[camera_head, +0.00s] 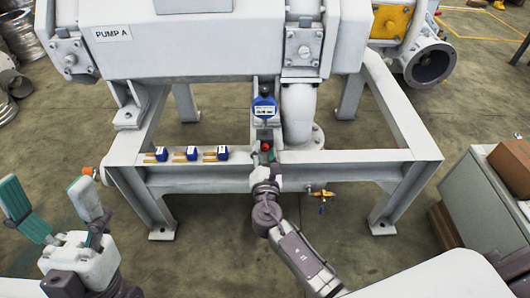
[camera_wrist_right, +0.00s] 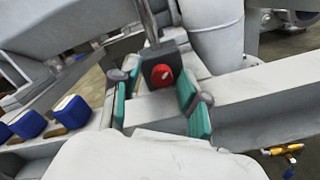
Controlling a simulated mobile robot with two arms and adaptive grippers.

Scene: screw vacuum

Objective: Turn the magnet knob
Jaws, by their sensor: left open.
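The red magnet knob (camera_head: 266,146) sits on a dark block below a blue-faced gauge (camera_head: 264,107) on the white pump frame. It also shows in the right wrist view, the red knob (camera_wrist_right: 162,76) facing the camera. My right gripper (camera_head: 263,158) is just in front of the knob. In the right wrist view its teal fingers (camera_wrist_right: 155,92) are apart, one to each side of the knob; I cannot tell whether they touch the block. My left gripper (camera_head: 48,190) is open and empty at the lower left, away from the frame.
Several small blue blocks (camera_head: 191,153) stand on the frame's beam left of the knob. A vertical white pipe (camera_head: 298,115) rises right of it. A yellow-handled valve (camera_head: 321,194) hangs below the beam. A cabinet with a brown box (camera_head: 513,160) stands at the right.

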